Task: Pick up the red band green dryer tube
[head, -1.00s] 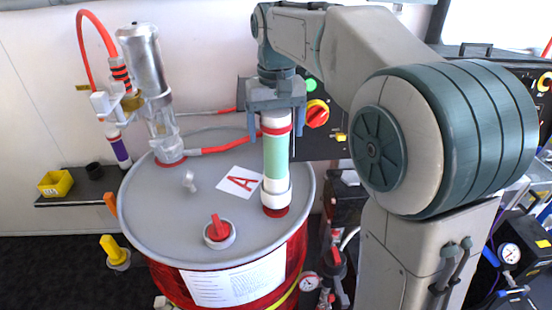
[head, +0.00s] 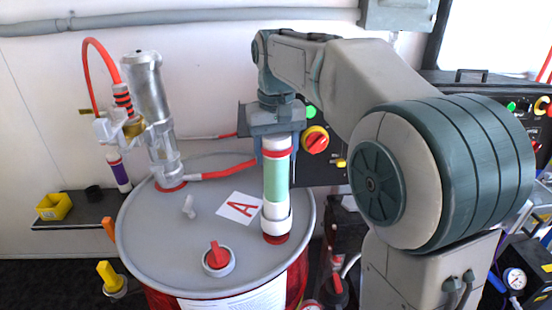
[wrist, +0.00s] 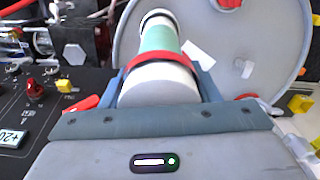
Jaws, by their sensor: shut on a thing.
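The dryer tube (head: 276,182) has a green body, white ends and a red band near its top. It stands upright at the right side of the grey drum lid, over a red fitting (head: 275,238). My gripper (head: 277,145) is shut on its white top end from above, with fingers on both sides near the red band. In the wrist view the tube (wrist: 158,45) runs away from my gripper (wrist: 160,85) towards the drum lid. I cannot tell whether the tube's lower end is still seated in the red fitting.
A purple-banded tube (head: 117,170) hangs at left. A black control panel (head: 325,165) stands behind the tube.

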